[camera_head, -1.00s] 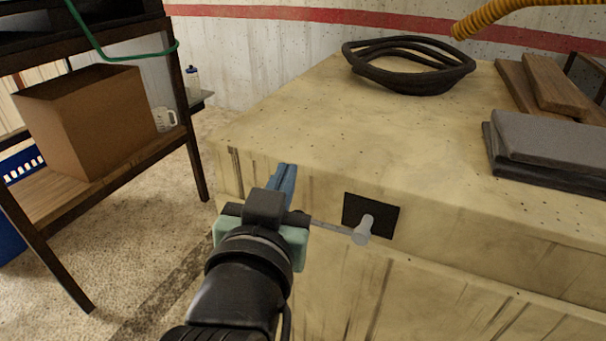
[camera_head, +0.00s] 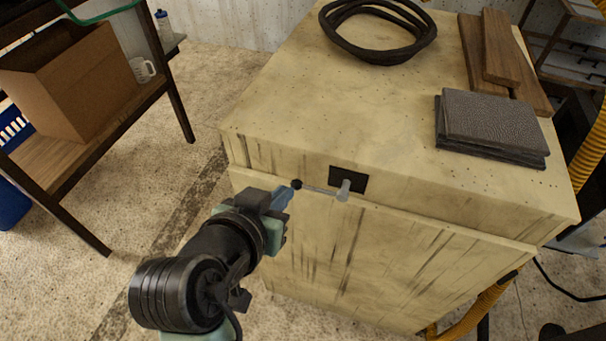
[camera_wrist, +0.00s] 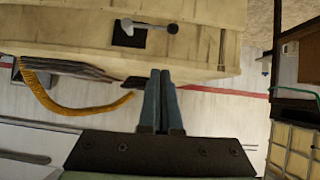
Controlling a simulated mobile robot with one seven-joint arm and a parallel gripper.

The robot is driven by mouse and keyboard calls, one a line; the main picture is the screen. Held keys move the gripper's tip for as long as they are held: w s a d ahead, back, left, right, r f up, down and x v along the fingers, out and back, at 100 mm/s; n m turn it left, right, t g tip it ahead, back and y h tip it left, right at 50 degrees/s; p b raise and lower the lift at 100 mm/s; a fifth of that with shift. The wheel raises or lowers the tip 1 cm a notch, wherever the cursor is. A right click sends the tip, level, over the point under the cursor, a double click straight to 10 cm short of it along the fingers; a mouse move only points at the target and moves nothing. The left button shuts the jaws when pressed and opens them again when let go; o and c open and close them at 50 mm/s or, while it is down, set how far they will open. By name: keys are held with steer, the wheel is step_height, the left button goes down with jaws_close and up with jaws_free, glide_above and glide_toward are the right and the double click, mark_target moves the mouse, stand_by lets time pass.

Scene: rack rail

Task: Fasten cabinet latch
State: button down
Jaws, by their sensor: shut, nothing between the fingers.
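The cabinet latch has a black plate (camera_head: 350,176) on the upper front of the pale, worn cabinet (camera_head: 300,130). A grey pivot knob (camera_head: 343,190) stands out from the plate. A thin lever (camera_head: 318,189) runs left from it, nearly level, to a black ball end (camera_head: 297,184). My gripper (camera_head: 286,192) is shut and empty, its blue fingertips just left of and slightly below the ball in the head view. In the wrist view my fingers (camera_wrist: 160,72) are together, and the plate (camera_wrist: 129,37) and ball (camera_wrist: 172,28) show apart from them. Contact is unclear.
A coiled black hose (camera_head: 378,50), brown boards (camera_head: 484,70) and dark grey pads (camera_head: 492,125) lie on the cabinet top. A shelf with a cardboard box (camera_head: 70,85) stands left. Open floor (camera_head: 215,85) lies between shelf and cabinet.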

stand_by(0.4)
steer(key=p, duration=0.2)
glide_above(304, 186)
steer(key=s, duration=0.4)
step_height(304, 186, down, 5)
steer(key=f, duration=0.1)
steer(key=w+f+p, duration=0.1)
steer(key=f, duration=0.1)
steer(key=shift+w+f, duration=0.3)
steer(key=shift+f, duration=0.45)
steer(key=shift+a+f, duration=0.15)
steer(key=shift+f, duration=0.1)
